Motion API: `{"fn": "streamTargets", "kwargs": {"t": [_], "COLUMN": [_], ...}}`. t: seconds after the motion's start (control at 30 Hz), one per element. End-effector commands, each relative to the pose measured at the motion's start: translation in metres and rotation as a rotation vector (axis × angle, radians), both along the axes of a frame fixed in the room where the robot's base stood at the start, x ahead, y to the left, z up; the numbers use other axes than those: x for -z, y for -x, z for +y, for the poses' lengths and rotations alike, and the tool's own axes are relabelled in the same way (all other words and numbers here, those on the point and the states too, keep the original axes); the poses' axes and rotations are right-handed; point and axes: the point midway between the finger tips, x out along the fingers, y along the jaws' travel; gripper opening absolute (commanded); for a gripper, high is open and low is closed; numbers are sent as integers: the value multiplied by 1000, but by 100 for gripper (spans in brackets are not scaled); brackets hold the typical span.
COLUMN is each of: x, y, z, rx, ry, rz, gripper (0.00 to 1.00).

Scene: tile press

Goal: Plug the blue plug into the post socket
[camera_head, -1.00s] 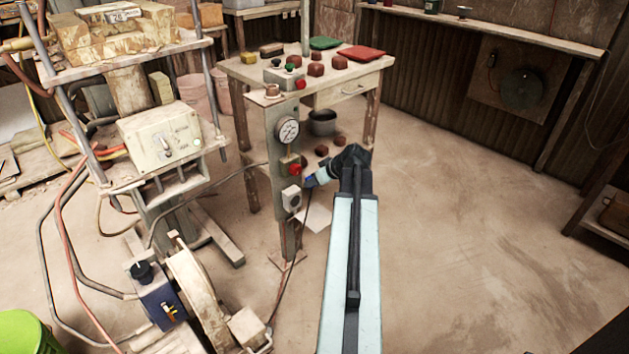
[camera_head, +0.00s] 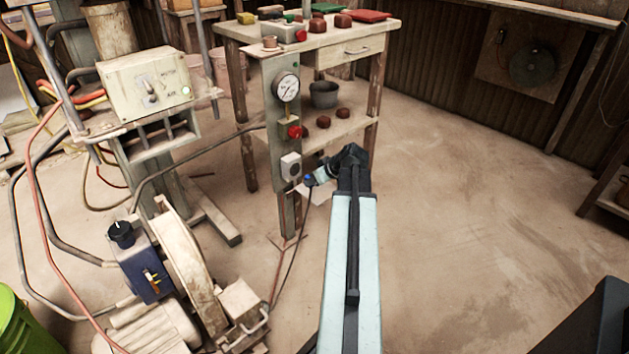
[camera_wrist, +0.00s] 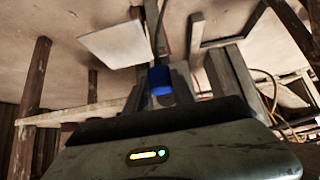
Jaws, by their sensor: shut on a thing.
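The post socket (camera_head: 291,167) is a pale box with a round dark face, low on the grey-green post under the gauge. The blue plug (camera_head: 309,181) is just right of and slightly below the socket, with a dark cord hanging from it to the floor. My gripper (camera_head: 320,175) is shut on the plug and appears apart from the socket by a small gap. In the wrist view, the blue plug (camera_wrist: 160,82) shows just beyond the gripper body, its cord running up the picture. The socket cannot be made out clearly there.
A red button (camera_head: 294,132) and a gauge (camera_head: 286,86) sit above the socket on the post. A worktable (camera_head: 250,32) with red blocks stands behind. A motor with a wheel (camera_head: 195,270) lies lower left. The floor to the right is clear.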

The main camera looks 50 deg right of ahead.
Motion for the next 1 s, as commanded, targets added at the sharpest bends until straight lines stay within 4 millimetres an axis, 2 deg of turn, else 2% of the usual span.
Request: {"fn": "streamTargets", "kwargs": {"t": [0.27,0.63,1.0], "x": [0,0,0], "y": [-16,-51,-57], "z": [-3,-6,-6], "rx": [-1,-1,0], "ry": [1,0,0], "rz": [0,0,0], "gripper": [0,0,0]}}
